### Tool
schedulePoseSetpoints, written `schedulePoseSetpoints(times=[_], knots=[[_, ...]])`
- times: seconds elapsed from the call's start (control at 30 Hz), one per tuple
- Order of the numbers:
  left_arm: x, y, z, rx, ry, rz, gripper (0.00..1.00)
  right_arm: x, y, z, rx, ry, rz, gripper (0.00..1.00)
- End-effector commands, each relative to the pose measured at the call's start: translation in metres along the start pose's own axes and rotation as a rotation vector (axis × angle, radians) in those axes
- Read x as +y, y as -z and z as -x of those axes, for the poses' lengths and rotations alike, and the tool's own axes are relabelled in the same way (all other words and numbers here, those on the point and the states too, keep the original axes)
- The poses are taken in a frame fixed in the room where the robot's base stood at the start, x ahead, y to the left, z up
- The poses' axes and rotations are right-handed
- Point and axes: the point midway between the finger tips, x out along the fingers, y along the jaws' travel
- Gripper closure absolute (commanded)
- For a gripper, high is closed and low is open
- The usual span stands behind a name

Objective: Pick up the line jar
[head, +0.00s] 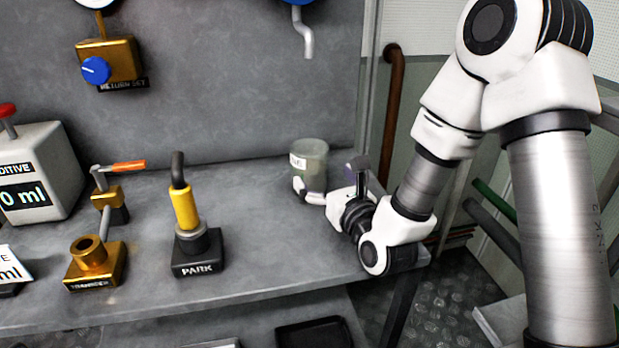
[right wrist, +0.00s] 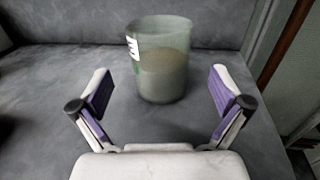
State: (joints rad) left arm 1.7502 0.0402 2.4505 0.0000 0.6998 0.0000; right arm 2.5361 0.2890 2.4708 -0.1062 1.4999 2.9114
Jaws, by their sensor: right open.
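The line jar (head: 313,161) is a clear, greenish jar with a white label, standing upright on the grey bench at the right end. In the right wrist view the jar (right wrist: 163,62) is partly filled with a cloudy grey-green content. My right gripper (head: 330,190) is at the jar's near side, its far finger partly hidden in the head view. In the right wrist view the right gripper (right wrist: 160,92) is open, with its purple-padded fingers spread wider than the jar. The jar stands ahead, roughly centred between them, and no contact shows. My left gripper is not in view.
The grey bench (head: 260,235) is clear between the jar and the yellow-handled PARK holder (head: 197,225). A brass TRANSFER fitting (head: 95,262) and an additive dispenser (head: 38,175) stand further left. A grey spout (head: 304,35) hangs above the jar. A brown pipe (head: 391,110) runs at the right.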

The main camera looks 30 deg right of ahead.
Motion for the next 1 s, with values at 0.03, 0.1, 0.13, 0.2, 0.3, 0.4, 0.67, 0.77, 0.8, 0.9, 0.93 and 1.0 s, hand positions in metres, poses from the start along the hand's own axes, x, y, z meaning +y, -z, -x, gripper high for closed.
schedulePoseSetpoints(times=[0.03, 0.1, 0.13, 0.2, 0.3, 0.4, 0.67, 0.77, 0.8, 0.9, 0.93, 1.0], knots=[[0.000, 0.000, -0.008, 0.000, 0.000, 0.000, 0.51, 0.000, 0.017, 0.000, 0.004, 0.000, 0.001, 0.00], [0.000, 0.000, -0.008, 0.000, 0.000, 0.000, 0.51, 0.000, 0.022, -0.004, -0.002, 0.000, 0.001, 0.00], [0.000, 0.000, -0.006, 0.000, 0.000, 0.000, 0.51, 0.000, 0.019, -0.009, -0.003, 0.000, 0.001, 0.00], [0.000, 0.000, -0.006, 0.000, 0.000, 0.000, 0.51, 0.000, 0.019, -0.016, -0.002, 0.000, 0.001, 0.00], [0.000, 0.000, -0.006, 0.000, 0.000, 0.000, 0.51, 0.000, 0.019, -0.028, -0.002, -0.001, 0.002, 0.00], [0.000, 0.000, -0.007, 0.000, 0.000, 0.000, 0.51, 0.000, 0.019, -0.048, -0.004, -0.001, 0.002, 0.00], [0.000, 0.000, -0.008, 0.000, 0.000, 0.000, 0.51, 0.000, 0.019, -0.076, 0.001, 0.000, 0.000, 0.00], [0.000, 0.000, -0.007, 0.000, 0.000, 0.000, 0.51, 0.000, 0.019, -0.075, 0.001, 0.000, 0.000, 0.00], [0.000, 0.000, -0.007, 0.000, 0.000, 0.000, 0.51, 0.000, 0.019, -0.075, 0.000, 0.000, 0.000, 0.04], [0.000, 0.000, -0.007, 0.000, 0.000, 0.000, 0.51, 0.000, 0.019, -0.075, 0.000, 0.000, 0.000, 0.39], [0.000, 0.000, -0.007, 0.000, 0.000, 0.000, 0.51, 0.000, 0.019, -0.075, 0.000, 0.000, 0.000, 0.50], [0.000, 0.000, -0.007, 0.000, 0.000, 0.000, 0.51, 0.000, 0.019, -0.075, 0.000, 0.000, 0.000, 0.61]])
